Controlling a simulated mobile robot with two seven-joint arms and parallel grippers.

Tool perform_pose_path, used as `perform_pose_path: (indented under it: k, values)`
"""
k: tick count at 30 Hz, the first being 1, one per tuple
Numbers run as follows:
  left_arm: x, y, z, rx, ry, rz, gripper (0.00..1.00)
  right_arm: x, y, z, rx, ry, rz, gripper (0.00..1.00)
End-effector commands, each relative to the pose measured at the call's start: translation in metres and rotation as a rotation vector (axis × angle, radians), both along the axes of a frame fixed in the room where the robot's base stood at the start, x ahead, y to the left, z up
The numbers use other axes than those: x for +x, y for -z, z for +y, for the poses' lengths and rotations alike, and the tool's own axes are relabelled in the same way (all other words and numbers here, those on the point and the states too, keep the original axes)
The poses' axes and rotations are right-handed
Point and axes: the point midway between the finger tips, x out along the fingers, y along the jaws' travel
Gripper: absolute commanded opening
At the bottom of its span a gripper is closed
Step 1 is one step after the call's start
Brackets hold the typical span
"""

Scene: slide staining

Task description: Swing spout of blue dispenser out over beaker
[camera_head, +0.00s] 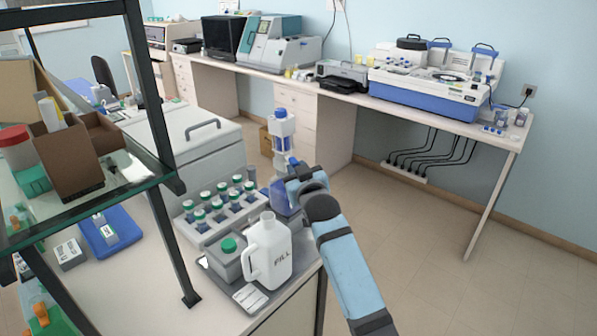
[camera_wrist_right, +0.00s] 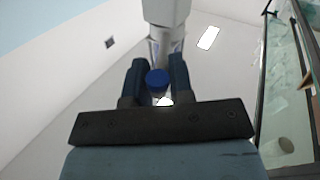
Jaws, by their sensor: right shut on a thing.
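The blue dispenser (camera_head: 281,132) stands at the back right corner of the white bench, a white and blue pump head on top of a bottle with blue contents (camera_head: 281,196). My right gripper (camera_head: 294,172) is at the dispenser's side, in front of its middle. In the right wrist view, the gripper's two fingers (camera_wrist_right: 157,82) are shut on the dispenser's spout, with a round blue end (camera_wrist_right: 157,79) between them. The dispenser's pale body (camera_wrist_right: 166,12) rises behind. The gripper hides part of the bottle. I cannot make out a beaker. My left gripper is not in view.
A rack of green-capped bottles (camera_head: 238,221) stands left of the dispenser. A white jug marked FILL (camera_head: 280,267) stands in front, beside a grey green-capped container (camera_head: 225,262). A glass shelf (camera_head: 120,187) with a black post is at left. Open floor lies right.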

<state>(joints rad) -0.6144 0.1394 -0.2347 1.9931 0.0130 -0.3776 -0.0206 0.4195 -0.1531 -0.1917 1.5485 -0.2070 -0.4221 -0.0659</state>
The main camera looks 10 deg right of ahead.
Motion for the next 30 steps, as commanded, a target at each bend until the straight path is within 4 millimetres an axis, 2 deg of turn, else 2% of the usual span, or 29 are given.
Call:
perform_pose_path:
  k: [29, 30]
  values:
    - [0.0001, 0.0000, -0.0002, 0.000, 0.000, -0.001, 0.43, 0.0010, 0.0021, 0.0005, -0.005, 0.005, 0.003, 0.00]
    - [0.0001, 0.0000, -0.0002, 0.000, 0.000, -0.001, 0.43, 0.0010, 0.0021, 0.0005, -0.005, 0.005, 0.003, 0.28]
